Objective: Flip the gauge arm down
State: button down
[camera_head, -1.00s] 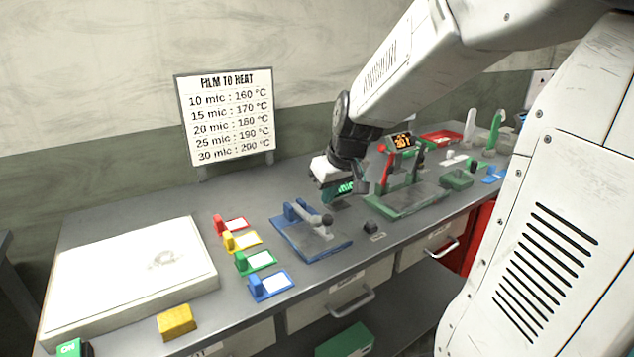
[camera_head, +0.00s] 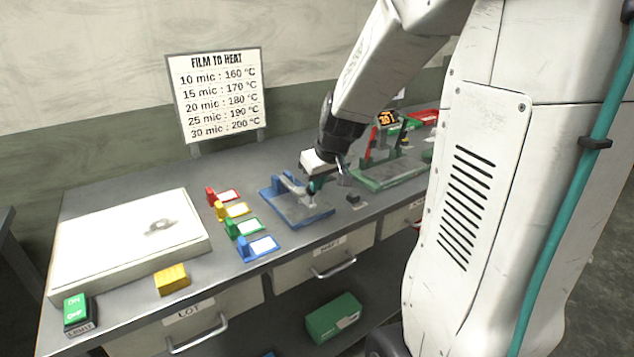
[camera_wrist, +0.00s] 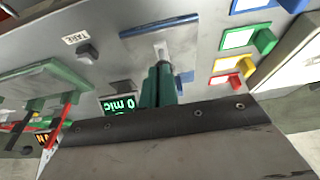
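The gauge is a blue plate (camera_head: 277,207) on the bench with a grey arm (camera_head: 291,184) at its back, which looks raised at a slant. In the wrist view, the plate (camera_wrist: 185,24) is at the top, with a pale patch on it. My gripper (camera_head: 312,187) is over the right part of the gauge, close to the arm's end. Its teal fingers (camera_wrist: 160,85) are side by side and look shut, with nothing visible between them. A display with green "0 mic" (camera_wrist: 118,104) is beside them. Whether the fingers touch the arm is hidden.
Red, yellow, green and blue tagged holders (camera_head: 262,246) stand left of the gauge. A dark block (camera_head: 353,198) and a green-framed device with red lever (camera_head: 367,150) are right of it. A white slab (camera_head: 125,240) and yellow block (camera_head: 171,280) are farther left.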

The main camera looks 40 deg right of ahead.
jog(key=shift+s+a+f, duration=0.2)
jog(key=shift+s+f, duration=0.25)
jog(key=shift+f, duration=0.25)
notch_tip(320, 180, up, 5)
jog(key=s+r, duration=0.2)
jog(key=s, duration=0.7)
jog(key=shift+a+r, duration=0.25)
jog(key=shift+a, duration=0.1)
